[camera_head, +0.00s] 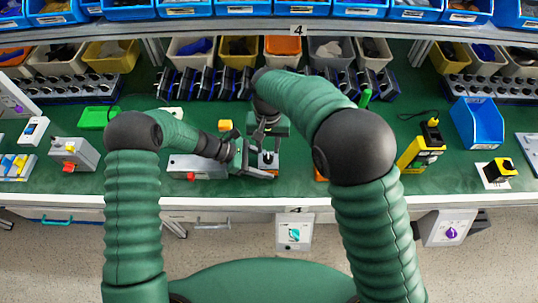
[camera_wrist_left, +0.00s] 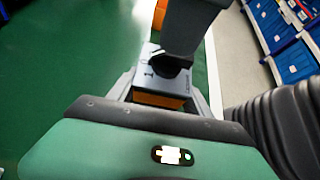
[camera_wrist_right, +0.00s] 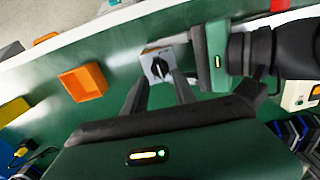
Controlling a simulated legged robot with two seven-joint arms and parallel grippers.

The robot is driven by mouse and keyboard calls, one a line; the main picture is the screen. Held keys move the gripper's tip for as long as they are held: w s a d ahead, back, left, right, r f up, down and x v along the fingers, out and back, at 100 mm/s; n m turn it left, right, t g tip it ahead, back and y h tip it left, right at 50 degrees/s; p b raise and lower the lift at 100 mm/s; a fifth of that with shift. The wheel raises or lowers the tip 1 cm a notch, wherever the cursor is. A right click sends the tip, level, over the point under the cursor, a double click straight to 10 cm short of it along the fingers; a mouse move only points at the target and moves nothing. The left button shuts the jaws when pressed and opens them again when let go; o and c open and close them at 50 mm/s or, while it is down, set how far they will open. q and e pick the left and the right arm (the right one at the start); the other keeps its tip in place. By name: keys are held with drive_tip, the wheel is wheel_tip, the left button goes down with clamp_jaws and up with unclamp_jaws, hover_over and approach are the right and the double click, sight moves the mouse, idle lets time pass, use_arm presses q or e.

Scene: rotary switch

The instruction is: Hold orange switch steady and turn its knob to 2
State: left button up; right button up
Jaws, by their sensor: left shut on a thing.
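The orange switch (camera_wrist_left: 158,100) has an orange base, a grey top plate with markings and a black knob (camera_wrist_left: 172,62). In the left wrist view it sits between the fingers of my left gripper (camera_wrist_left: 162,90), which is shut on its base. In the head view the switch (camera_head: 268,158) stands near the table's front edge, partly hidden by my arms. My right gripper (camera_wrist_right: 160,80) is open above the switch, its fingers apart with the knob (camera_wrist_right: 159,68) showing beyond and between them. I cannot tell whether its fingers touch the knob. The number the knob points at is too small to read.
An orange bin (camera_wrist_right: 84,82) stands beside the switch. A grey box with a red button (camera_head: 198,168) lies left of it. A yellow device (camera_head: 422,148) and a blue bin (camera_head: 477,122) stand to the right. Rows of filled bins line the back. Green table (camera_head: 370,195) shows along the front.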

sight(268, 155)
drive_tip(key=shift+r, duration=0.65)
drive_tip(key=shift+c, duration=0.2)
drive_tip(key=shift+n, duration=0.3)
wheel_tip(268, 155, down, 5)
drive_tip(key=shift+f, duration=0.1)
clamp_jaws()
